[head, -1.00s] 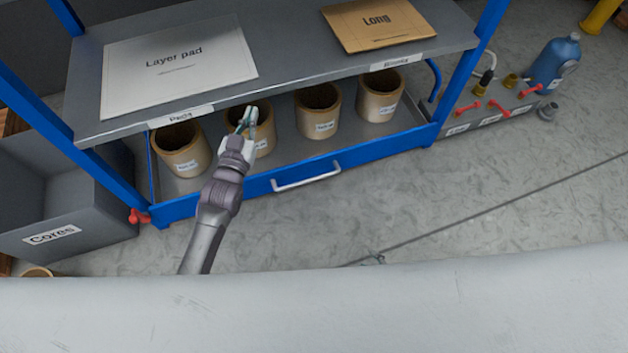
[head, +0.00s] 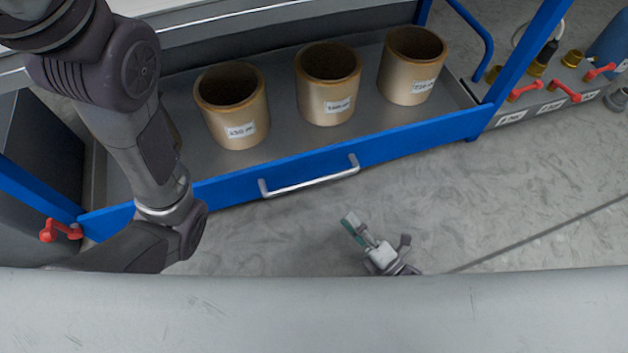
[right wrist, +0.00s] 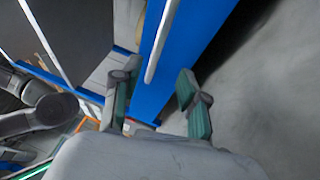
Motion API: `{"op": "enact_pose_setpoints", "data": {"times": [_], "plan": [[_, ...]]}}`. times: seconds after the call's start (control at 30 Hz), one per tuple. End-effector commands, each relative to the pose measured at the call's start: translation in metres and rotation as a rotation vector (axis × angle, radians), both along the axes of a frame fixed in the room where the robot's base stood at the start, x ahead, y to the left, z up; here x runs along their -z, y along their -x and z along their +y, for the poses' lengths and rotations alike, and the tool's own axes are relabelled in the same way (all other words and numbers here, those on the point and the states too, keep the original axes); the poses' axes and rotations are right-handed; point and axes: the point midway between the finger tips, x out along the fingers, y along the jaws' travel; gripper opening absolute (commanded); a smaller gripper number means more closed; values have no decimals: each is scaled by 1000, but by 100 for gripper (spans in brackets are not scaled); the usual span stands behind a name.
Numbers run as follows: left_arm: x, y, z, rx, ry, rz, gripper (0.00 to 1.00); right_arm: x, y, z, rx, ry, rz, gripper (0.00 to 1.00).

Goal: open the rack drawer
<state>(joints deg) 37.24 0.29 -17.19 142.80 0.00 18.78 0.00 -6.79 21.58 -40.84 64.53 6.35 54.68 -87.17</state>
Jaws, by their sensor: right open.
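The rack drawer's blue front (head: 225,190) shows in the head view, with its silver bar handle (head: 310,180) in the middle. The front lies in line with the rack's blue corner post. My right gripper (head: 356,230) is in front of the drawer, below and to the right of the handle, apart from it. In the right wrist view its two green-padded fingers (right wrist: 156,92) are open and empty. The handle (right wrist: 160,42) and blue front (right wrist: 188,45) show beyond the fingers there. My left gripper is not seen.
Several tan cores, one of them (head: 328,85), stand on the grey drawer floor. Red valve handles (head: 567,90) are at the right, and a red knob (head: 60,230) is at the lower left. Grey floor (head: 430,200) in front is clear. A large arm link of mine covers the drawer's left part.

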Motion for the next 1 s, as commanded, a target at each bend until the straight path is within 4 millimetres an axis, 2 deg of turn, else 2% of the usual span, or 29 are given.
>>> {"op": "enact_pose_setpoints", "data": {"times": [0.23, 0.5, 0.7, 1.0], "plan": [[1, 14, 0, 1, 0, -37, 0, -5, -21, 18, -2, -2, -10, 43], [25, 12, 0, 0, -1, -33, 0, -13, -64, 56, -3, -2, -7, 43], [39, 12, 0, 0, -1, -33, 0, -19, -89, 77, -1, -2, -5, 43], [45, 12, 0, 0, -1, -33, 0, -25, -102, 89, 0, 0, -4, 43]]}}
